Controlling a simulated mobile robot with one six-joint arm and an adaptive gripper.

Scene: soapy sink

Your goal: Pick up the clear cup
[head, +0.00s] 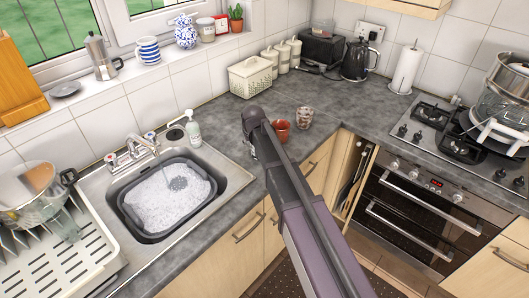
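A clear, see-through cup (67,228) stands in the white dish rack at the far left, in front of a metal pot. A small patterned cup (304,118) stands on the grey worktop right of my arm; I cannot tell if it is see-through. A red-brown cup (281,131) stands beside it, partly behind my arm. My arm rises from the bottom edge to the middle of the view, over the worktop's front edge. My gripper is not visible, so its fingers and any hold cannot be seen. The clear cup is well left of the arm.
The sink (165,195) holds a dark basin of soapy water under the tap (130,150). A soap bottle (193,130) stands behind it. The dish rack (75,265) holds a metal pot (32,190). A cream basket (250,76) is at the back. The worktop left of the kettle (360,60) is partly clear.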

